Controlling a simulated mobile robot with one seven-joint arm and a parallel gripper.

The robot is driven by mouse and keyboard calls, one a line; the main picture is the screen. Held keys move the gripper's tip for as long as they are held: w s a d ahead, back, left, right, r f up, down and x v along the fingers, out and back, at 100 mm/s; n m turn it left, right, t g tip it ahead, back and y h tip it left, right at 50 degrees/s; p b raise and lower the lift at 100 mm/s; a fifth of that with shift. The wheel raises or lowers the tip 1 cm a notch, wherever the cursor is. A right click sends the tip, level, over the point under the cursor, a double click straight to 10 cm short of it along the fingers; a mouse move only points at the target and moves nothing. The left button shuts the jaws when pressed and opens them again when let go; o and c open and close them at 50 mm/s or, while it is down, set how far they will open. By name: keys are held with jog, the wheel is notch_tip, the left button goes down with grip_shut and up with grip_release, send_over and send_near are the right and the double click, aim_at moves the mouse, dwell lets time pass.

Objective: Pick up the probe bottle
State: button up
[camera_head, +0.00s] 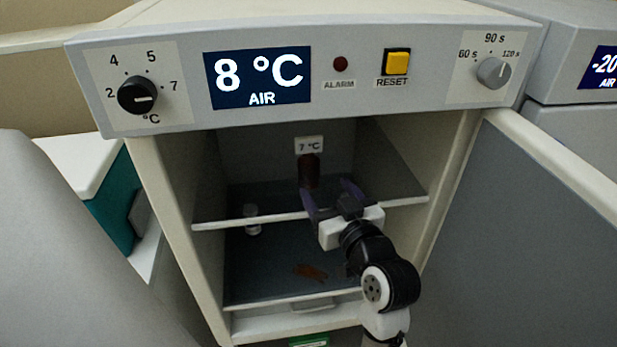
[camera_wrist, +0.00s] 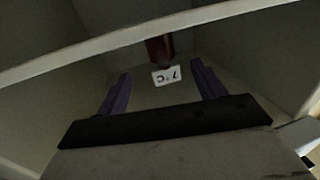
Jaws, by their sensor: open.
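The probe bottle (camera_head: 309,172) is dark brown-red and stands upright on the upper shelf inside the open cabinet. A white tag reading 7 °C (camera_head: 309,145) shows at its top. My gripper (camera_head: 325,188) reaches into the cabinet at the shelf's front, its purple fingers open and pointing toward the bottle. In the wrist view, which looks upside down, the bottle (camera_wrist: 160,47) and its tag (camera_wrist: 166,75) appear between and beyond the open fingers (camera_wrist: 161,70). Nothing is held. Whether a finger touches the bottle cannot be told.
The upper shelf's pale front edge (camera_head: 270,219) runs close by my gripper. A small clear vial (camera_head: 252,222) and an orange-brown flat item (camera_head: 311,272) are lower in the cabinet. The open door (camera_head: 545,220) stands at right. The control panel (camera_head: 430,75) overhangs the opening.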

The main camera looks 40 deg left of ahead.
aim_at(313, 170)
jog(key=b+x, duration=0.1)
jog(key=x, duration=0.1)
jog(key=b+x, duration=0.1)
jog(key=x, duration=0.2)
jog(key=shift+w+a+r, duration=0.1)
jog(key=shift+a+r, duration=0.1)
jog(key=shift+r+x, duration=0.2)
jog(key=shift+x, duration=2.95)
jog(key=c, duration=1.1)
jog(key=shift+r, duration=0.2)
